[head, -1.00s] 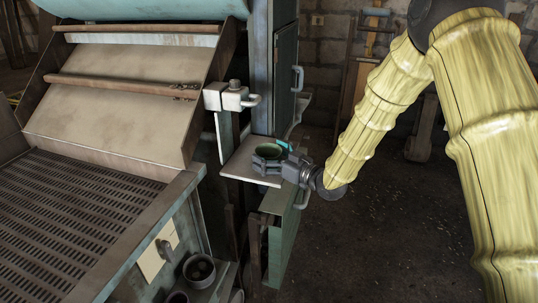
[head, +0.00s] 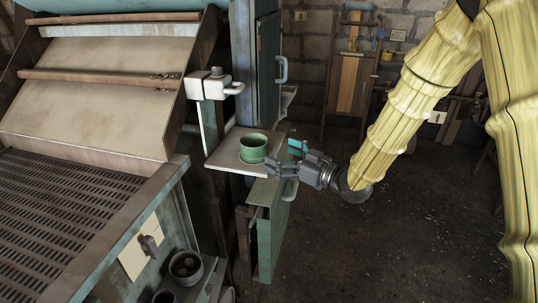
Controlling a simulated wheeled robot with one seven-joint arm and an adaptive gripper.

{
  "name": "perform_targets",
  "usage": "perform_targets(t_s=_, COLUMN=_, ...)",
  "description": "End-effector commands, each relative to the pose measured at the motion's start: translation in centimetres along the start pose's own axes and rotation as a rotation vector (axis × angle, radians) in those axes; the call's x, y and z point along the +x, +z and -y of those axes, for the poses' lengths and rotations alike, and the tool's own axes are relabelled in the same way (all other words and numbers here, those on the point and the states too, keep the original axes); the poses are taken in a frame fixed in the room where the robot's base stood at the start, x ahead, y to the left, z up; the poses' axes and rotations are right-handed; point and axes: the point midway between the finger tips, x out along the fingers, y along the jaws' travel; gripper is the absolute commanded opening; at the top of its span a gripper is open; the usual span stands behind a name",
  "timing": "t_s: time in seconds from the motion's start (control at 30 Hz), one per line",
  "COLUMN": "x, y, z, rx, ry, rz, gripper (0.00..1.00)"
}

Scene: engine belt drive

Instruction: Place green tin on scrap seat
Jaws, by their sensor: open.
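The green tin (head: 254,148) stands upright on a small pale square plate (head: 225,158), which I take to be the scrap seat. The plate juts out beside the machine's post, and a faint ring shows around the tin's base. My gripper (head: 283,160) is just right of the tin, its fingers spread and empty. The near finger ends close to the tin's right side; I cannot tell whether it touches. The far finger with its teal part sits behind it, clear of the tin.
A slotted grate bed (head: 60,215) and sloped panel fill the left. A clamp block with a handle (head: 210,84) stands above the plate. A green panel (head: 271,235) hangs below it. Two round cups (head: 186,266) sit low at front. Open floor (head: 390,245) lies to the right.

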Motion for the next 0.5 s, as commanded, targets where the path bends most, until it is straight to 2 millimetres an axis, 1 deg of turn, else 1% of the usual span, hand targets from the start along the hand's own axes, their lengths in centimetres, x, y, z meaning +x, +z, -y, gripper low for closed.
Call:
perform_targets(t_s=0.03, x=-0.6, y=0.1, z=0.0, rx=0.0, ry=0.002, rz=0.0, gripper=0.92)
perform_targets(t_s=0.1, x=-1.2, y=0.1, z=-0.1, rx=0.001, ry=0.002, rz=0.0, gripper=0.92)
perform_targets(t_s=0.2, x=-1.7, y=0.1, z=-0.1, rx=0.0, ry=0.001, rz=0.0, gripper=0.92)
perform_targets(t_s=0.4, x=-2.0, y=0.0, z=0.0, rx=0.0, ry=0.001, rz=0.001, gripper=0.92)
perform_targets(t_s=0.47, x=-2.0, y=0.3, z=0.0, rx=0.005, ry=0.004, rz=0.007, gripper=0.92)
perform_targets(t_s=0.5, x=-2.1, y=1.0, z=0.0, rx=0.013, ry=0.012, rz=0.018, gripper=0.92)
